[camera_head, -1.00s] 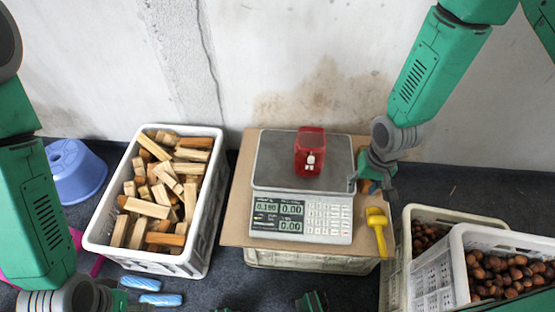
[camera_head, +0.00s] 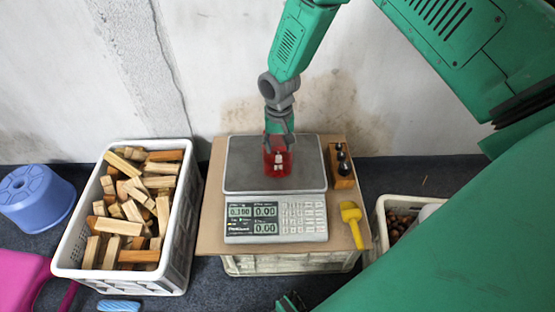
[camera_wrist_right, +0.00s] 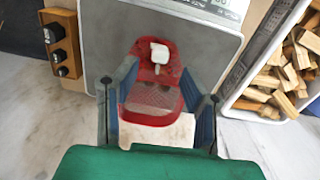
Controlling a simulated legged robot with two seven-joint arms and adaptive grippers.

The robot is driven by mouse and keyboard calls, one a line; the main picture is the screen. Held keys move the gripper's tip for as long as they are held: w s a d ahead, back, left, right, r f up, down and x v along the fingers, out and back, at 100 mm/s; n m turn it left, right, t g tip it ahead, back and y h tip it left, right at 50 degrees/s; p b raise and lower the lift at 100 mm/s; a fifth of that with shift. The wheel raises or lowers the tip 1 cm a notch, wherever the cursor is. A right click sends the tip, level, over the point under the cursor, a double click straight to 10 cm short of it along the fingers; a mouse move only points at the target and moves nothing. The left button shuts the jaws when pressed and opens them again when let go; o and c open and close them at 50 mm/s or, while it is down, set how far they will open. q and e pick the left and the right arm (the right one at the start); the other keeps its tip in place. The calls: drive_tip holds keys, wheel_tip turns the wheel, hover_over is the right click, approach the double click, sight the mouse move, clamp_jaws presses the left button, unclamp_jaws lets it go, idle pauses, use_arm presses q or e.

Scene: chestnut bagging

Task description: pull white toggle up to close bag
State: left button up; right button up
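The small red bag (camera_head: 277,171) stands on the pan of the scale, and its white toggle (camera_head: 279,158) shows on its front. In the right wrist view the red bag (camera_wrist_right: 152,97) and the white toggle (camera_wrist_right: 160,53) lie between the fingers. My right gripper (camera_head: 279,150) has come down over the bag from behind. In the right wrist view its two fingers (camera_wrist_right: 158,82) are spread on either side of the bag, with the toggle beyond them and not gripped. My left gripper is not in view.
The scale (camera_head: 275,215) sits on a brown board (camera_head: 213,210). A wooden weight block (camera_head: 341,180) and a yellow scoop (camera_head: 352,222) lie right of it. A crate of wood pieces (camera_head: 187,235) stands left, a chestnut crate (camera_head: 380,222) right. A blue stool (camera_head: 35,198) is far left.

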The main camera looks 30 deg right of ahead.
sight(279, 157)
wheel_tip(279, 157, down, 5)
drive_tip(key=shift+f+b, duration=0.1)
drive_tip(key=shift+b, duration=0.4)
clamp_jaws()
